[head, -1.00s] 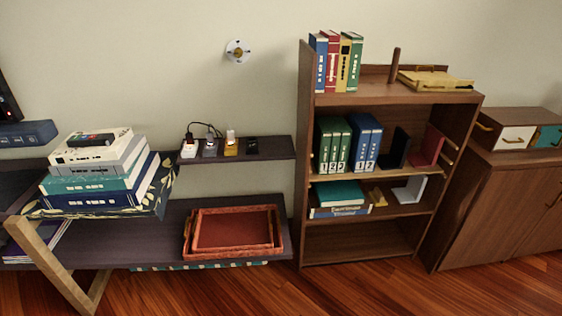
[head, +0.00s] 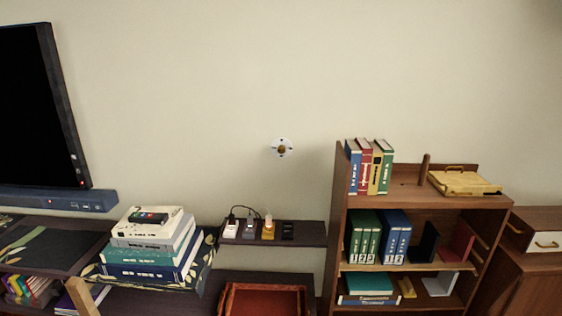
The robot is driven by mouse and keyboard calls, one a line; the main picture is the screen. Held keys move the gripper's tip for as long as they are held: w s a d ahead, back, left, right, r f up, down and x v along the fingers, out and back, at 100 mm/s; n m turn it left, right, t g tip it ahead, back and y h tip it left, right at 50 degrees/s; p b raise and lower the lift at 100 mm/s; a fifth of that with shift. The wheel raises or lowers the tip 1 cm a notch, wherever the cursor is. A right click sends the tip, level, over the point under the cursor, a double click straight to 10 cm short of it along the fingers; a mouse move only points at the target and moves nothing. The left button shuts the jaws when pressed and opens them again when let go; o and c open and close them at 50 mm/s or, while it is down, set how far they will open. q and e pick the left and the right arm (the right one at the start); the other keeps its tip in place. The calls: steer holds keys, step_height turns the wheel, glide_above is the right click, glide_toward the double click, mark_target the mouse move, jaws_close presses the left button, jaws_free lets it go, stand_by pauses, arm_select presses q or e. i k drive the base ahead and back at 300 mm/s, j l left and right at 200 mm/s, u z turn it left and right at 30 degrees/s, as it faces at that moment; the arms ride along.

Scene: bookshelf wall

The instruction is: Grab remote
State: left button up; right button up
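A small dark object that looks like a remote (head: 149,217) lies flat on top of a stack of books (head: 150,252) left of centre in the head view. The stack has a white book on top, then grey, teal and blue ones, and stands on a dark patterned surface. Another small black object (head: 288,231) is at the right end of the small wall shelf; I cannot tell what it is. Neither of my grippers is in view.
The small shelf (head: 312,239) also holds chargers (head: 249,226) with cables. A red tray (head: 262,301) sits below it. A large black screen (head: 40,110) with a blue bar (head: 55,200) is at the left. A brown bookshelf (head: 478,199) with binders stands at the right.

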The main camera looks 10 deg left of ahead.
mark_target(155, 219)
steer(key=u, duration=1.3)
steer(key=i+j, duration=0.6)
steer(key=i+j+z, duration=0.1)
steer(key=i+j, duration=0.45)
steer(key=j, duration=0.25)
